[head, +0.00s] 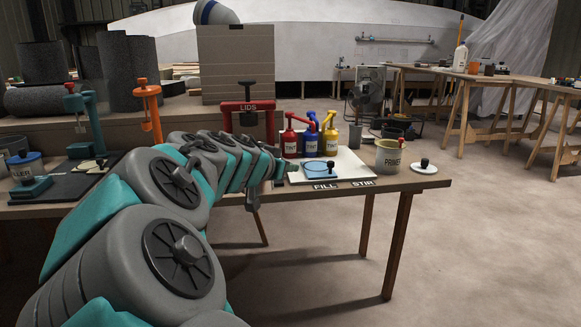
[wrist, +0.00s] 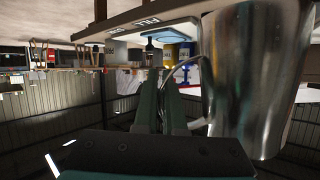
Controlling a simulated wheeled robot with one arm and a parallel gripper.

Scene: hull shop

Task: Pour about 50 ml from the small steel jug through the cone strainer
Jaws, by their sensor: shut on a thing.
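A shiny steel jug (wrist: 250,85) fills the right side of the wrist view, which is upside down. Its thin curved handle reaches to my gripper (wrist: 165,115), whose fingers are shut on it. The liquid inside does not show. I cannot make out a cone strainer.
A red LIDS stand (head: 249,107) rises behind my arm. The floor right of the table is clear.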

